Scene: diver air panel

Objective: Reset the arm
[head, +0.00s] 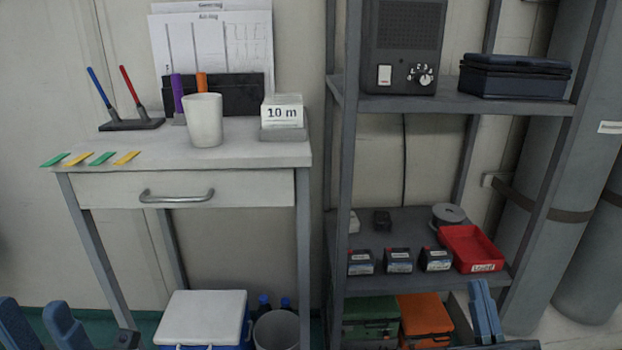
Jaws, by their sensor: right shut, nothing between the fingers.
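My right gripper (482,284) shows at the lower right, with its two blue fingers together and nothing between them. It is in front of the lower part of the grey shelf rack (341,150), below the red tray in the picture. My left gripper (32,304) shows at the lower left corner, with its two blue fingers apart and nothing seen between them. It is left of the small desk (250,154) and low, near floor level in the picture. The lower parts of both grippers are cut off by the frame.
The desk holds a white cup (204,122), a pen stand (131,124), coloured tabs and a "10 m" block (282,112). The rack holds a radio (402,50), a blue case (514,76), small boxes and a red tray (470,247). A cooler (205,310) stands below; grey cylinders (585,240) are right.

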